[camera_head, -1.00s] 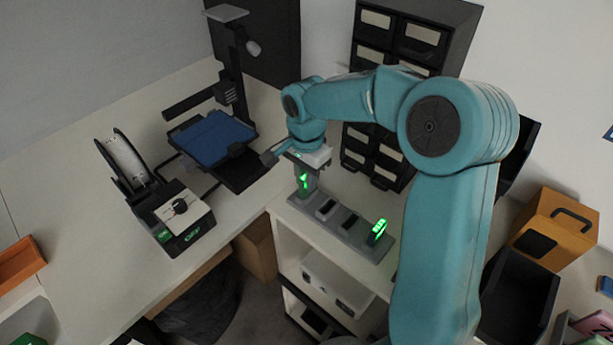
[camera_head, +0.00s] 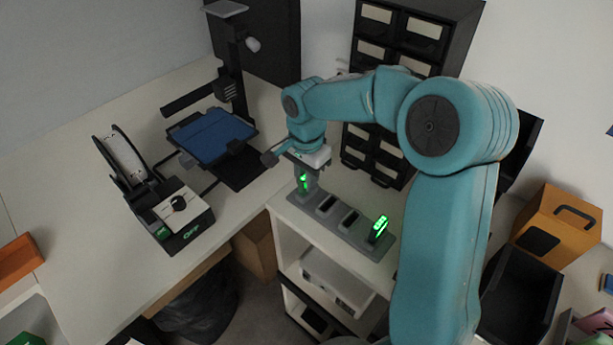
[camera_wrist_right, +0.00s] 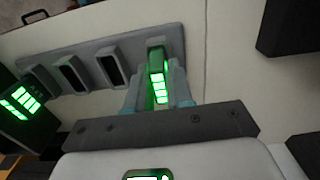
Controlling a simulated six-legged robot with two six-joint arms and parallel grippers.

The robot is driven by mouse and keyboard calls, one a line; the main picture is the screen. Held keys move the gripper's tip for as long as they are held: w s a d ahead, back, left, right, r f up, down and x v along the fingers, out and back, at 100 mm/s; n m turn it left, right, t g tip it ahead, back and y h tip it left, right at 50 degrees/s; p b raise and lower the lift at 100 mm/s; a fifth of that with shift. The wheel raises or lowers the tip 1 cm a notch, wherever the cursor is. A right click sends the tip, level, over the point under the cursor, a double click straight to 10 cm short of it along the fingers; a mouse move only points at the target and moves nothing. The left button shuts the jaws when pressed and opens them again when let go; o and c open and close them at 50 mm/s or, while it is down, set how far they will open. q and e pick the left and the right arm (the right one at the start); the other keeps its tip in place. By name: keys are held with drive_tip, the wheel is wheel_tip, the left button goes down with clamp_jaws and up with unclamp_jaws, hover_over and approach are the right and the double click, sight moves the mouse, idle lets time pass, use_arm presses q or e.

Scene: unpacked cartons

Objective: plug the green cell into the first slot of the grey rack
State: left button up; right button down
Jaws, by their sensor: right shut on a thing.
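The grey rack (camera_head: 338,226) stands on the white counter, with its slots in a row. My right gripper (camera_head: 305,177) is over the rack's far left end in the head view, pointing down. It is shut on the green cell (camera_head: 303,184), which is upright with its green lights lit. In the right wrist view the cell (camera_wrist_right: 158,88) is between the two fingers (camera_wrist_right: 156,92), in line with the end slot. How deep it sits is hidden. Another lit green cell (camera_head: 379,227) stands at the rack's opposite end. My left gripper is out of view.
Two empty slots (camera_head: 349,219) lie between the cells. A black device with a dial (camera_head: 180,215) and a 3D printer with a blue bed (camera_head: 212,137) stand to the left. Black drawers (camera_head: 378,150) stand behind. An orange box (camera_head: 558,228) is at the right.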

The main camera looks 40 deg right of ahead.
drive_tip(key=c, duration=0.9)
unclamp_jaws()
wheel_tip(320, 180, up, 16)
drive_tip(key=shift+r+p, duration=0.2)
drive_tip(key=shift+p, duration=0.4)
